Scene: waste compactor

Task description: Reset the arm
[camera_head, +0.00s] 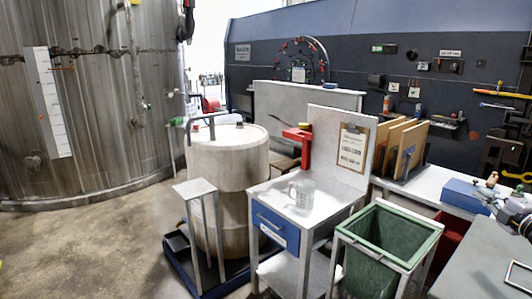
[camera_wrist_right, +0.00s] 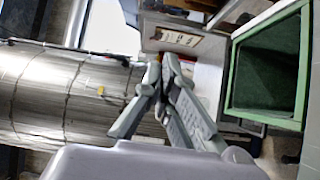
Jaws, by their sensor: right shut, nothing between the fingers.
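My right gripper (camera_wrist_right: 164,64) shows in the right wrist view, its grey fingers together with nothing between them. It is in free space, apart from the things around it. A green bin (camera_wrist_right: 231,80) stands to its right in that view, and the bin (camera_head: 420,226) also shows in the head view at the lower middle right. My left gripper is in neither view.
A steel stand (camera_head: 259,190) with a blue drawer (camera_head: 277,231) holds a clear measuring jug (camera_head: 302,194). A beige drum (camera_head: 228,175) stands on a dark pallet behind a small stool (camera_head: 194,188). A large tank (camera_head: 90,100) fills the left. The floor (camera_head: 90,245) at front left is clear.

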